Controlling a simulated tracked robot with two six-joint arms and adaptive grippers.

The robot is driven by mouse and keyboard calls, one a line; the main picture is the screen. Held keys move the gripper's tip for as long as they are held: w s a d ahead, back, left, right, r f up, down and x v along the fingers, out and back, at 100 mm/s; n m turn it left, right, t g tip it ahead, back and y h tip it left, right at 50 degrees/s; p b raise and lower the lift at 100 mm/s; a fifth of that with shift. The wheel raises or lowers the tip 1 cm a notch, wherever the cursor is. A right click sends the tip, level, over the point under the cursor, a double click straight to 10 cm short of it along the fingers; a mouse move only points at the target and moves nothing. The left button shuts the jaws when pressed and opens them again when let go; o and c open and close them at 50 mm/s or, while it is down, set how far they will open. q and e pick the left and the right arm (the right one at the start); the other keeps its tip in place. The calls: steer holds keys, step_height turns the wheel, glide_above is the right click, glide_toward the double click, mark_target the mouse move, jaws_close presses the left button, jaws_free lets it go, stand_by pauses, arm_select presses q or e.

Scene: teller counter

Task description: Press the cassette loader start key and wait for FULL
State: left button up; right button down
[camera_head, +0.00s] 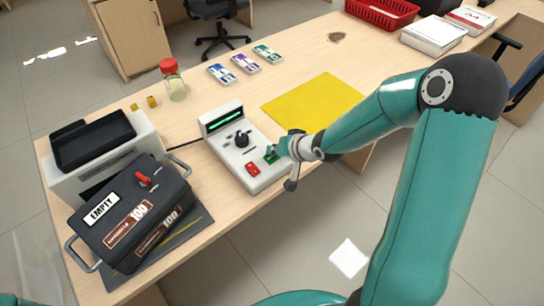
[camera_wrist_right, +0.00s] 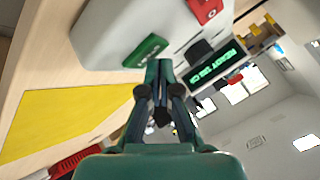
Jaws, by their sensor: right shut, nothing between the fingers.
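The white loader console (camera_head: 237,157) stands on the counter with a lit green display (camera_head: 227,116), a black knob (camera_head: 242,138), a red key (camera_head: 252,169) and a green key (camera_head: 271,159). In the right wrist view the display (camera_wrist_right: 214,69) appears to begin with READY. My right gripper (camera_head: 272,151) is shut and empty, its tips at the green key. The wrist view shows the tips (camera_wrist_right: 160,64) close beside the green key (camera_wrist_right: 146,49); contact is unclear. A dark cassette (camera_head: 133,214) with an EMPTY label sits left of the console. My left gripper is out of view.
A machine with a black tray (camera_head: 93,138) stands behind the cassette. A yellow mat (camera_head: 312,101) lies right of the console. A red-lidded jar (camera_head: 173,80), several banknote bundles (camera_head: 245,63) and a red basket (camera_head: 381,13) are farther back.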

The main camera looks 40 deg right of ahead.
mark_target(274, 158)
steer(key=shift+f+b, duration=0.4)
steer(key=shift+f, duration=0.1)
stand_by(0.6)
steer(key=shift+s, duration=0.1)
steer(key=shift+r+p, duration=0.9)
steer(key=shift+r, duration=0.05)
step_height(274, 158, up, 5)
steer(key=p, duration=0.5)
steer(key=shift+f, duration=0.1)
stand_by(0.8)
